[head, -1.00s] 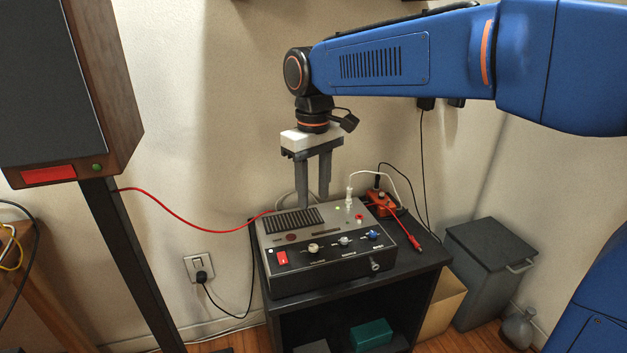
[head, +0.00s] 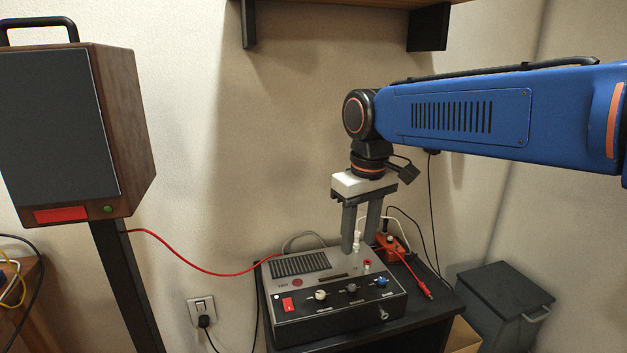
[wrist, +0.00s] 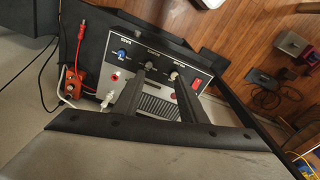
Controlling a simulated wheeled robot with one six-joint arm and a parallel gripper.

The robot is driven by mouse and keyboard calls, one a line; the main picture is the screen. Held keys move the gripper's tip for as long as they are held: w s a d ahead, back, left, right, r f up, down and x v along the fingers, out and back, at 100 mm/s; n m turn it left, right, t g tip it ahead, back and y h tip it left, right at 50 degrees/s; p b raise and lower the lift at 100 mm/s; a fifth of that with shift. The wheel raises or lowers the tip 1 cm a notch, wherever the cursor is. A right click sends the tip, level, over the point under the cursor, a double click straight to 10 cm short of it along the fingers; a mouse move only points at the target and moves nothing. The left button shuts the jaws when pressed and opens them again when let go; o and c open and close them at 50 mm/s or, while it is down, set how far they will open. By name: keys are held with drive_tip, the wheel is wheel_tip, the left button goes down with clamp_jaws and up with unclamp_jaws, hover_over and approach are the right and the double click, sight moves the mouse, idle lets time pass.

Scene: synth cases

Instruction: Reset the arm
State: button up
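My gripper (head: 360,248) hangs at the end of my blue arm, pointing down over the rear of a grey and black device (head: 340,312). Its two dark fingers stand apart with nothing between them. In the wrist view my gripper (wrist: 158,68) also shows spread fingers, seen over the device's grille and knobs (wrist: 149,66). The fingertips are close to a white plug (head: 357,241) on the device's top in the head view; whether they touch it I cannot tell. The device has a red switch (head: 288,304) at its front left.
A speaker (head: 50,120) on a stand is at left, with a red cable (head: 190,260) running to the device. An orange box (head: 393,246) and a red lead (head: 413,272) lie right of it. A bin (head: 500,295) stands at right; a shelf (head: 345,3) is overhead.

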drive_tip(key=s+d+f+m+t, duration=0.2)
drive_tip(key=s+d+f, duration=0.4)
drive_tip(key=s+d, duration=0.3)
drive_tip(key=s+d+f+m+t, duration=0.2)
drive_tip(key=s+d+f+m, duration=0.2)
drive_tip(key=s+d+f, duration=0.3)
drive_tip(key=s+d, duration=0.2)
drive_tip(key=d, duration=0.1)
drive_tip(key=shift+s+d, duration=0.15)
drive_tip(key=shift+s, duration=0.05)
idle(1.0)
